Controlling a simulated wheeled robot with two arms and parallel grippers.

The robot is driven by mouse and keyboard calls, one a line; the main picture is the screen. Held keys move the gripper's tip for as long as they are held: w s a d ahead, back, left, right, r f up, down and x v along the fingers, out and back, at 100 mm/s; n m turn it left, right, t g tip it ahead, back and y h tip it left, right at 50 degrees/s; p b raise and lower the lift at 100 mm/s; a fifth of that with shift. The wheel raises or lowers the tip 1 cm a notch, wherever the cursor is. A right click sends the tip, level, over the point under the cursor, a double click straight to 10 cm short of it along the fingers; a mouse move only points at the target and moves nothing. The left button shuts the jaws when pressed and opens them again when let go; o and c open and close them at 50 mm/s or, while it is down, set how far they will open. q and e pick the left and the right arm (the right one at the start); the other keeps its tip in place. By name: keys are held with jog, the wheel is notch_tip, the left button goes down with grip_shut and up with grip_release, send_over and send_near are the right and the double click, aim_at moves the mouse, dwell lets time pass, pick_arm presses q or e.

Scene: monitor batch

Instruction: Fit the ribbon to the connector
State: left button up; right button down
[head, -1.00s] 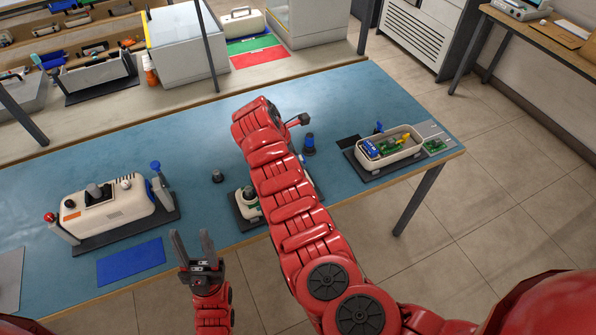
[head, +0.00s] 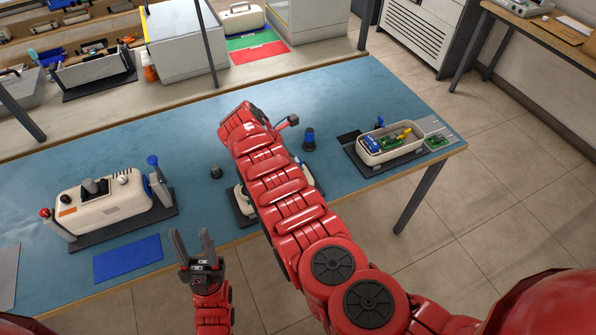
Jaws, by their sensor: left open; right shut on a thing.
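My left gripper (head: 192,240) is open and empty, its two dark fingers pointing up in front of the table's near edge. My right arm crosses the middle of the table. Its bulky red links hide the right gripper and whatever is in it. A pale unit (head: 243,200) on a dark mat lies mostly under this arm, with only its left part and a bit on the right showing. I cannot make out the ribbon or the connector; the arm may cover them.
A cream tray (head: 364,156) at right holds blue, green and yellow parts; a green board (head: 436,142) lies beside it. A large cream device (head: 110,207) stands at left, behind a blue mat (head: 128,259).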

jog(key=shift+f+b, duration=0.7)
jog(key=shift+f, duration=0.5)
dwell(0.8)
jog(key=c, duration=0.5)
grip_release()
